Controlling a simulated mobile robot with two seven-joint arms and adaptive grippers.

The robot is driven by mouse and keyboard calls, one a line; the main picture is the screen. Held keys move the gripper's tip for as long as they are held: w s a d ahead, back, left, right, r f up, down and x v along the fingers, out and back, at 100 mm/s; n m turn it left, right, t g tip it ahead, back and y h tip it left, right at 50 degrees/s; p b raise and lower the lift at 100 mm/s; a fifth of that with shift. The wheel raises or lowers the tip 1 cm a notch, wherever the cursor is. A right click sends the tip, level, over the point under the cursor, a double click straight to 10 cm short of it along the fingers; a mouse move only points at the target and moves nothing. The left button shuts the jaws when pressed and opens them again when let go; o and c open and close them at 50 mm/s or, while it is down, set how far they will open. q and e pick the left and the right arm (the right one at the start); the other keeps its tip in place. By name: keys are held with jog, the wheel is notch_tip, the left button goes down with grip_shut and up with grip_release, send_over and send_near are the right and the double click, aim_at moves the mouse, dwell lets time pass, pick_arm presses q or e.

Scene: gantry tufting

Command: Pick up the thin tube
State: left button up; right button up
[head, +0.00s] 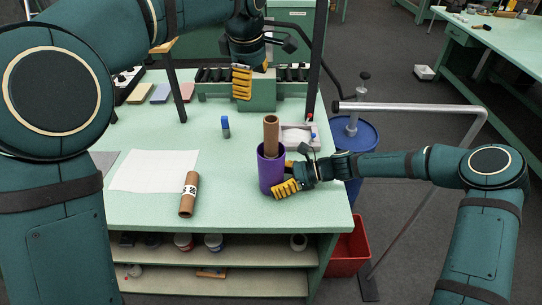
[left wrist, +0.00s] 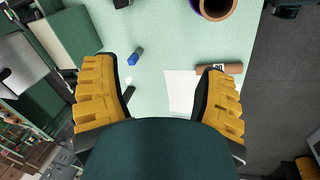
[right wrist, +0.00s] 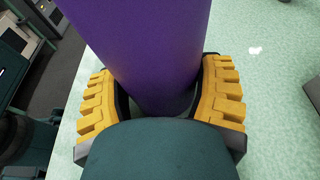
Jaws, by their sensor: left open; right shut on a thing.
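A brown tube (head: 271,133) stands upright inside a wider purple cylinder (head: 271,176) near the right end of the bench. My right gripper (head: 288,178) is shut on the purple cylinder from its right side, and the right wrist view shows the cylinder (right wrist: 150,50) between both yellow fingers. Another brown tube (head: 189,194) with a printed label lies on the bench; it shows partly in the left wrist view (left wrist: 233,68). My left gripper (head: 243,82) is open and empty, above the back of the bench. The brown tube's lower part is hidden inside the purple cylinder.
A white sheet (head: 150,171) lies left of the labelled tube. A grey tray (head: 297,136) is behind the purple cylinder. A blue drum (head: 367,135) and metal rail (head: 420,107) stand right of the bench.

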aim_at(270, 133)
pick_arm(q)
jog(key=s+d+g, duration=0.1)
jog(key=s+d+n, duration=0.1)
jog(key=s, duration=0.1)
jog(key=s+d+g, duration=0.1)
jog(key=d, duration=0.1)
jog(key=shift+s+r+n+g, duration=0.3)
jog(key=shift+s+r+n, duration=0.05)
jog(key=shift+n, duration=0.05)
jog(key=shift+s+f, duration=0.15)
jog(key=shift+f, duration=0.15)
notch_tip(270, 133, down, 11)
jog(key=shift+d+f, duration=0.1)
grip_shut()
